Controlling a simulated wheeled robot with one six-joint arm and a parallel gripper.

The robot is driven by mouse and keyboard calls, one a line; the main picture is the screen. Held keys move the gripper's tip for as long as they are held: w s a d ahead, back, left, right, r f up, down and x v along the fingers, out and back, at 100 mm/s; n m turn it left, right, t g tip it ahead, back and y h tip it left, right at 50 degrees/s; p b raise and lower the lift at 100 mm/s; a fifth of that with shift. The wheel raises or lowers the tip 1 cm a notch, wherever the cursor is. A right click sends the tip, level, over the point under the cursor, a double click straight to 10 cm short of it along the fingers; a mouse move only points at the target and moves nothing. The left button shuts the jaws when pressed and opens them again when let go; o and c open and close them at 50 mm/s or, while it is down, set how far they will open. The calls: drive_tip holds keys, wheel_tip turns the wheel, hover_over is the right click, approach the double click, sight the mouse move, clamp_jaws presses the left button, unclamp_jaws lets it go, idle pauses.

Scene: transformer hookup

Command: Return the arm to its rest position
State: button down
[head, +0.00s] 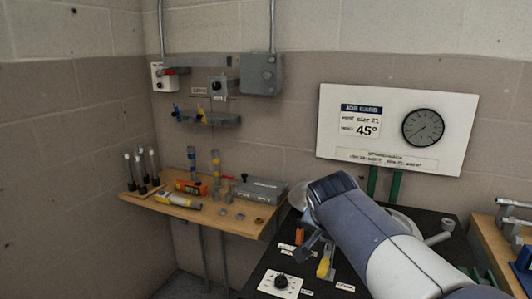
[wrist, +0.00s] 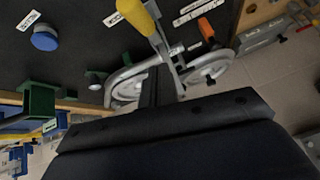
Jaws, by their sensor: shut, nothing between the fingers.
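My arm reaches in from the lower right of the head view, its grey elbow raised over the dark bench (head: 350,284). In the wrist view my gripper (wrist: 157,80) shows as dark, narrow fingers, shut and empty. A yellow handle (wrist: 136,15) lies beyond the fingertips in that view; whether they touch it I cannot tell. A yellow-handled part (head: 324,266) also stands on the bench in the head view, near an orange part (head: 299,236). My arm hides part of the bench.
A wooden shelf (head: 230,226) with tools is at left. A white job board (head: 395,128) with a gauge stands behind the arm. A white dial plate (head: 280,284) is at the bench front. Another wooden bench (head: 488,245) is at right. Open floor lies below the shelf.

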drive_tip(key=shift+w+d+r+g+y+p, duration=0.2)
drive_tip(key=shift+r+g+y+p, duration=0.15)
drive_tip(key=shift+p, duration=1.25)
drive_tip(key=shift+w+f+g+p, duration=0.15)
drive_tip(key=shift+w+g+p, duration=0.25)
drive_tip(key=shift+p, duration=0.3)
drive_tip(key=shift+s+f, duration=0.1)
drive_tip(key=shift+s, duration=0.05)
drive_tip(key=b, duration=0.2)
drive_tip(key=shift+s+a+f+t+b, duration=0.1)
drive_tip(key=shift+s+f+t+b, duration=0.15)
drive_tip(key=shift+f+t+b, duration=0.1)
drive_tip(key=shift+s+b, duration=0.1)
drive_tip(key=shift+b, duration=0.8)
drive_tip(key=b, duration=0.1)
drive_tip(key=t+h+b, duration=0.1)
drive_tip(key=b, duration=0.1)
drive_tip(key=shift+s+a+t, duration=0.15)
drive_tip(key=shift+s+t, duration=0.1)
drive_tip(key=shift+t, duration=0.05)
